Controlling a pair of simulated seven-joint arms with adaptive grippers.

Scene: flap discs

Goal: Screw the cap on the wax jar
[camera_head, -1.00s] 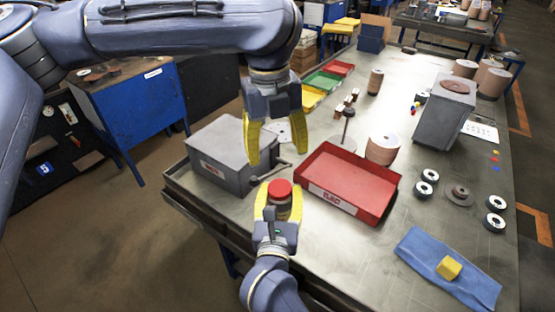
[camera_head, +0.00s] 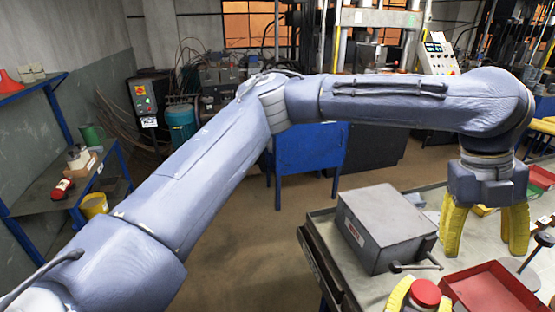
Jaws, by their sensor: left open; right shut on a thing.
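The wax jar (camera_head: 420,306) is at the bottom edge, with its red cap (camera_head: 426,291) on top. Whether the cap is screwed tight cannot be told. My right gripper (camera_head: 423,298) is shut on the jar, yellow fingers on both sides; its wrist is cut off below the picture. My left gripper (camera_head: 484,230) is open and empty, fingers pointing down, above and to the right of the cap.
A grey metal box (camera_head: 385,228) with a lever stands left of my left gripper. A red tray (camera_head: 490,290) lies right of the jar. A blue shelf (camera_head: 40,205) with containers is at far left. A blue cabinet (camera_head: 308,150) stands behind my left arm.

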